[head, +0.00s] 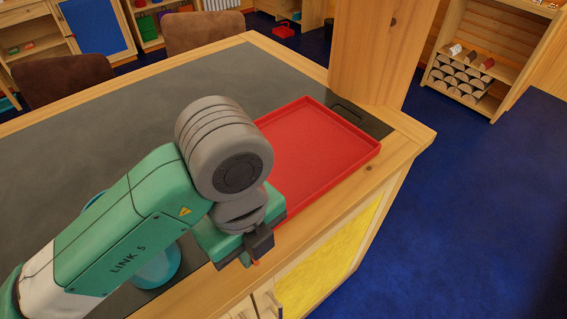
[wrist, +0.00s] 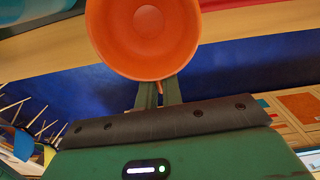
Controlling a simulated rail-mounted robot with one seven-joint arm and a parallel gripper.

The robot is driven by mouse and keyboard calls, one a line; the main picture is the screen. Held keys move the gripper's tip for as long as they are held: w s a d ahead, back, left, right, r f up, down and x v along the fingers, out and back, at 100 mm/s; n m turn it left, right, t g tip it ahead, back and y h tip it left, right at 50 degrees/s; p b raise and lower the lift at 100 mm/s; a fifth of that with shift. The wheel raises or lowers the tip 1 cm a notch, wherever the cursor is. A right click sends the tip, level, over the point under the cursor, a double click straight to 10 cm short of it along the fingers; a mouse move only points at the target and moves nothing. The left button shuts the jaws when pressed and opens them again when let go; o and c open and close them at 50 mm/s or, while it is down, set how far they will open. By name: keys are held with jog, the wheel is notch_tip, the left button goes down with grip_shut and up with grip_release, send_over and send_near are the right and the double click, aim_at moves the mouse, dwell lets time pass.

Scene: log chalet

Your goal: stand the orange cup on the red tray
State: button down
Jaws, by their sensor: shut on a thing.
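The orange cup (wrist: 143,38) shows large at the top of the wrist view, its round mouth facing the camera and its inside looking empty. My gripper (wrist: 158,92) is shut on it, with the two fingers reaching to the cup's lower edge in that view. In the head view my gripper (head: 258,243) is at the counter's front edge, left of and nearer than the red tray's front corner. The cup is almost wholly hidden there behind my gripper. The red tray (head: 325,150) lies flat on the counter, bare where seen; my wrist covers its left part.
The dark counter top (head: 130,115) has a wooden rim and is clear at the back left. A thick wooden post (head: 380,50) stands just behind the tray. Two brown chairs (head: 205,32) stand at the far side. Blue floor (head: 470,200) lies to the right.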

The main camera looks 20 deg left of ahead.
jog(key=shift+m, duration=0.3)
jog(key=w+p, duration=0.1)
jog(key=w, duration=0.9)
jog(key=w+f+p, duration=0.1)
jog(key=w, duration=0.4)
jog(key=shift+w+f+p, duration=0.1)
jog(key=shift+w+p, duration=0.2)
jog(key=shift+f+p, duration=0.4)
jog(key=shift+f, duration=1.45)
jog(key=shift+f, duration=0.1)
jog(key=c, duration=1.6)
grip_release()
jog(key=shift+o, duration=0.2)
notch_tip(320, 180, up, 12)
jog(key=b, duration=0.1)
jog(key=shift+a+b, duration=0.15)
jog(key=shift+b, duration=0.2)
